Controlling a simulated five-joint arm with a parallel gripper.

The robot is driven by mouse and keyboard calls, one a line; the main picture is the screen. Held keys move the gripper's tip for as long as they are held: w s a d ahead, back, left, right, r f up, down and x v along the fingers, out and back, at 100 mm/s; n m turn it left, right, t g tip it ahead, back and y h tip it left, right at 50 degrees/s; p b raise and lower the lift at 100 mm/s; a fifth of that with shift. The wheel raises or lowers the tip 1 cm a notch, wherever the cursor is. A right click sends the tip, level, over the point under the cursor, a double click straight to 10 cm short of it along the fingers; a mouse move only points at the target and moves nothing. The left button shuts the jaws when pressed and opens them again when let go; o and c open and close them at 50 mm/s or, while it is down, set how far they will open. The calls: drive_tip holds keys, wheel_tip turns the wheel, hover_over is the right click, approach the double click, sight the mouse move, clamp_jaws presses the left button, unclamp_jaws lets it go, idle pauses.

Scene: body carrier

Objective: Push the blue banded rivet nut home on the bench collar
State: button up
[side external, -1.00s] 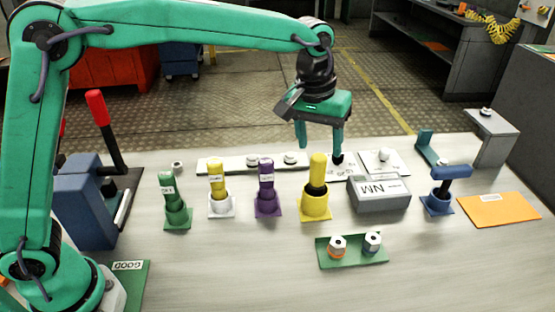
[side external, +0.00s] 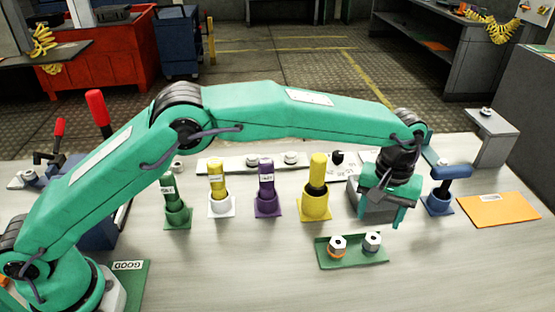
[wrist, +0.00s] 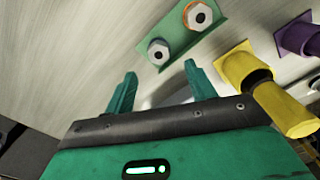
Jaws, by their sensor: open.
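The blue banded rivet nut (side external: 372,240) is a pale hex nut with a dark hole, standing on the right end of a small green tray (side external: 352,262). It also shows in the wrist view (wrist: 158,51), just beyond the fingertips. My gripper (side external: 380,214) is open and empty, above and slightly behind the nut, fingers pointing down. Its two fingers show apart in the wrist view (wrist: 160,70). Several small pale round fittings stand at the back, one on a white strip (side external: 225,165); I cannot tell which is the bench collar.
An orange banded nut (side external: 337,247) stands beside the blue one. Yellow (side external: 315,204), purple (side external: 267,203), white (side external: 221,206), green (side external: 177,215) and blue (side external: 438,203) tool holders stand in a row.

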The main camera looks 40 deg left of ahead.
sight(373, 238)
drive_tip(key=shift+f, duration=0.1)
drive_tip(key=shift+f, duration=1.2)
drive_tip(key=shift+f, duration=0.1)
drive_tip(key=shift+d+f, duration=0.1)
drive_tip(key=shift+f, duration=2.4)
drive_tip(key=c, duration=1)
